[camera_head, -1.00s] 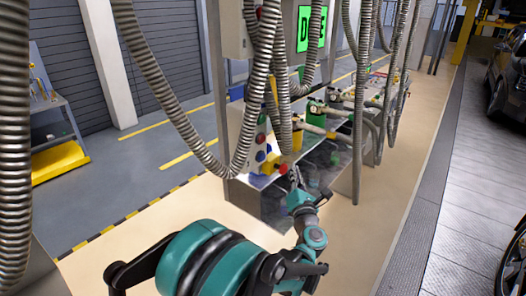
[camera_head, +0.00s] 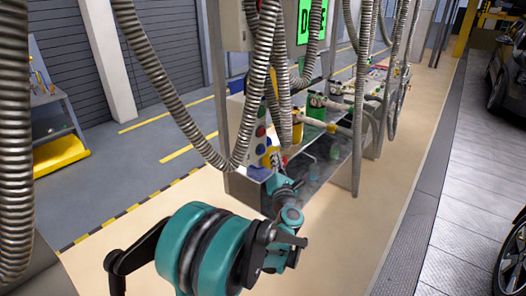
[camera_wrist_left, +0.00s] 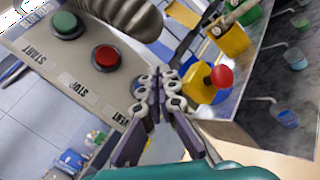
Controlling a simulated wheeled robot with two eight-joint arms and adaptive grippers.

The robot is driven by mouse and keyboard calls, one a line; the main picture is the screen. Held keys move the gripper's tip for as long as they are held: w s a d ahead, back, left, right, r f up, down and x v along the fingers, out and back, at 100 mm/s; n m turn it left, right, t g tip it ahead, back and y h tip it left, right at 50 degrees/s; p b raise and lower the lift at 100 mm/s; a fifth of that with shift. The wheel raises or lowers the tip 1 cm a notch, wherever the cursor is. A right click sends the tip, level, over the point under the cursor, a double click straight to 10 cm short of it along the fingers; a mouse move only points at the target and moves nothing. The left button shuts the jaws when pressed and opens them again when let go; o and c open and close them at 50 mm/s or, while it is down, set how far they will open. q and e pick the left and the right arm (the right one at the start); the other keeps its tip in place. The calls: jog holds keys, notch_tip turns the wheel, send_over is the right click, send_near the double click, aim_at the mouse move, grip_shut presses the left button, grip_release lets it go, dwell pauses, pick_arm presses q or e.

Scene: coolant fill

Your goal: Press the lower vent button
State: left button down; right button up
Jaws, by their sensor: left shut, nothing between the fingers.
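A grey control panel (camera_wrist_left: 60,60) fills the left of the left wrist view, with a green START button (camera_wrist_left: 66,24), a red STOP button (camera_wrist_left: 105,57) and a VENT label (camera_wrist_left: 119,117). A blue button (camera_wrist_left: 141,92) beside that label is partly hidden behind my fingers. In the head view the panel (camera_head: 238,130) carries a green, a red and a blue button (camera_head: 261,149) in a column. My left gripper (camera_wrist_left: 159,76) is shut and empty, its fingertips in front of the panel near the blue button; contact cannot be told. It also shows in the head view (camera_head: 275,180). My right gripper is out of view.
A yellow block with a red mushroom knob (camera_wrist_left: 221,76) sits just right of the fingers. A ribbed metal hose (camera_wrist_left: 130,15) hangs across the panel's top. More hoses (camera_head: 257,90) hang in the head view. Open floor (camera_head: 150,215) lies in front of the station.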

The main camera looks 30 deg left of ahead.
pick_arm(q)
jog(key=shift+w+a, duration=0.1)
jog(key=shift+a, duration=0.9)
jog(key=shift+a, duration=0.1)
dwell(0.6)
jog(key=shift+a, duration=0.35)
jog(key=shift+a, duration=0.5)
dwell(0.7)
jog(key=shift+d, duration=0.1)
dwell(0.3)
jog(key=shift+d+b, duration=0.35)
jog(key=shift+d, duration=0.45)
jog(key=shift+d, duration=0.1)
jog(key=d, duration=0.5)
jog(key=shift+s, duration=0.2)
